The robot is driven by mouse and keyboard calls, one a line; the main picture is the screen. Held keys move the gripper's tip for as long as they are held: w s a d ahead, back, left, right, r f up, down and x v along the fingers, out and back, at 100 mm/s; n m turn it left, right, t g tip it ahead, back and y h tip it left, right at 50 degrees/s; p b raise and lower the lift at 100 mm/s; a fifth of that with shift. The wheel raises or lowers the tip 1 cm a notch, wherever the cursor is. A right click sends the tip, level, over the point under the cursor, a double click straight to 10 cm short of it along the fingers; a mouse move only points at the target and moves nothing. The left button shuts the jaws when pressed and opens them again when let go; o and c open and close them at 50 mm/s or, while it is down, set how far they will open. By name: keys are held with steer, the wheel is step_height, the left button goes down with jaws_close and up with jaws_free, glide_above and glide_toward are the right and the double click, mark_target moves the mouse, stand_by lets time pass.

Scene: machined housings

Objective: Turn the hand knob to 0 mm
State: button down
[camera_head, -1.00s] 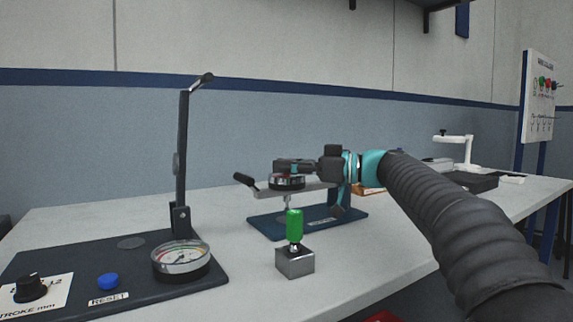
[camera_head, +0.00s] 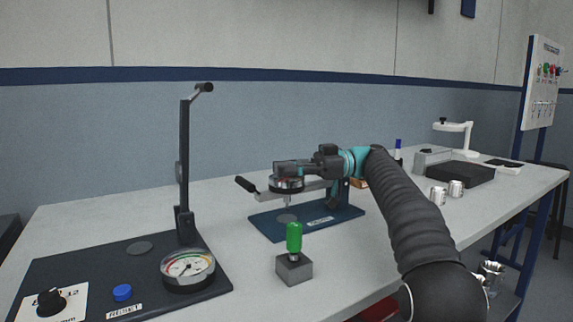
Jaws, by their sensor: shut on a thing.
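My gripper (camera_head: 282,171) reaches in from the right over a small press-like stand (camera_head: 352,213) on a blue base. It is shut on a round dark and silver knob (camera_head: 287,186) at the stand's arm. The fingers hide part of the knob, and I cannot read a setting on it. A black knob (camera_head: 50,301) sits on a white scale plate (camera_head: 73,297) at the lower left, away from my gripper. A number like 12 shows beside it; the picture edge cuts the plate.
A dark base with a lever post (camera_head: 184,150), dial gauge (camera_head: 188,268) and blue button (camera_head: 122,292) stands at the left. A green-handled block (camera_head: 294,266) stands in front of the stand. Metal cups (camera_head: 438,196) and a white device (camera_head: 456,134) are to the right.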

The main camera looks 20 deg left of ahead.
stand_by(0.3)
steer(key=c, duration=1)
jaws_free()
steer(key=shift+f+t+b, duration=0.1)
steer(key=shift+t+b, duration=0.2)
steer(key=shift+b, duration=0.1)
